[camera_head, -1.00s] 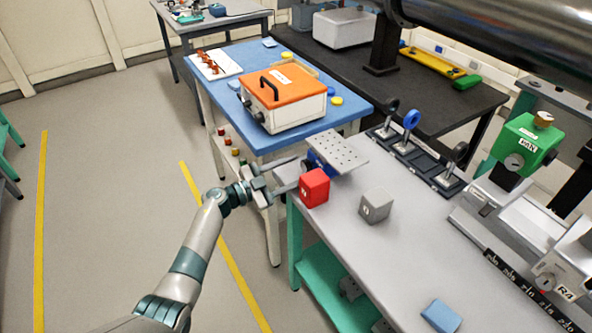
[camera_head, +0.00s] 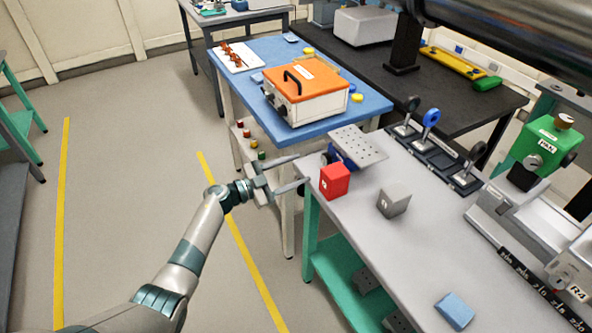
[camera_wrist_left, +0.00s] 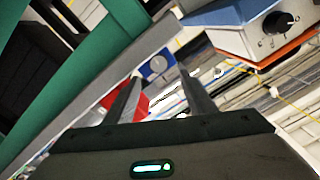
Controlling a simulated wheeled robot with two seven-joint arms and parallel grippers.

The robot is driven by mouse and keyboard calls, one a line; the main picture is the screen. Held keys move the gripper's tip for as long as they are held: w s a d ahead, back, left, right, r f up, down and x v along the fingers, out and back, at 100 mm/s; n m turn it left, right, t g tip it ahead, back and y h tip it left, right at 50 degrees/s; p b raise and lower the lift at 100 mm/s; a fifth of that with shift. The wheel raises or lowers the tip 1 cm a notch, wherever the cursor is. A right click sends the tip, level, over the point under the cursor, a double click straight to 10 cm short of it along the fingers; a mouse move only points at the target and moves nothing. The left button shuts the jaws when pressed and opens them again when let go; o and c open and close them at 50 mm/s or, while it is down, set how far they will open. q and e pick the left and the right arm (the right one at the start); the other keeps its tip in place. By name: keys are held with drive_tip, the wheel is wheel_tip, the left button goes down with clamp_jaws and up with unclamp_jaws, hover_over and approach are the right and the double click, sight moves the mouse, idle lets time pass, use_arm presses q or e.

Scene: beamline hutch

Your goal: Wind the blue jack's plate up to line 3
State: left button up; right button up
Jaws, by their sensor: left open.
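The blue jack (camera_head: 338,160) stands at the left end of the grey bench, with a perforated grey plate (camera_head: 358,145) on top. Its blue side with a round grey knob (camera_wrist_left: 158,65) shows between my fingers in the left wrist view. The red block (camera_head: 334,181) stands in front of the jack and hides part of it. My left gripper (camera_head: 302,170) is open and empty, left of the jack and red block, apart from both. The fingers also show in the left wrist view (camera_wrist_left: 161,75). I cannot make out any line marks on the jack.
A grey block (camera_head: 394,200) and a light blue block (camera_head: 455,310) lie on the grey bench (camera_head: 420,255). Lens holders (camera_head: 428,128) stand behind. A blue table (camera_head: 262,55) with an orange-topped box (camera_head: 305,88) is beyond the jack. Floor at left is open.

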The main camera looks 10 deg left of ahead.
use_arm(q)
drive_tip(key=s+a+f+n+t+y+p, duration=0.1)
drive_tip(key=s+a+f+n+t+y, duration=0.1)
drive_tip(key=s+a+f+n+y, duration=0.45)
drive_tip(key=s+a+f+n+t+y+p, duration=0.1)
drive_tip(key=a+f+n+t+y+p, duration=0.15)
drive_tip(key=f, duration=0.65)
drive_tip(key=s+a+f+n+g+y+p, duration=0.1)
drive_tip(key=s+a+f+n+g+y, duration=0.25)
drive_tip(key=s+f, duration=1.4)
drive_tip(key=s+a+f+g+p, duration=0.1)
drive_tip(key=s+f+g, duration=0.2)
drive_tip(key=s, duration=1.1)
drive_tip(key=s+a+f+n+g+y+p, duration=0.1)
drive_tip(key=s+f+g, duration=0.3)
drive_tip(key=s, duration=1.1)
drive_tip(key=s+a+f+n+g+y+p, duration=0.1)
drive_tip(key=s+f+g, duration=0.2)
drive_tip(key=s+f, duration=0.5)
drive_tip(key=s, duration=0.7)
drive_tip(key=shift+s+a+f+g, duration=0.15)
drive_tip(key=shift+s+f+g, duration=0.05)
drive_tip(key=shift+f+g, duration=0.1)
use_arm(e)
drive_tip(key=s+d+r+g, duration=0.2)
drive_tip(key=s+d+r, duration=0.2)
drive_tip(key=s, duration=0.5)
drive_tip(key=shift+s+r+g+h, duration=0.35)
drive_tip(key=shift+r+g+h, duration=0.05)
drive_tip(key=shift+r, duration=0.15)
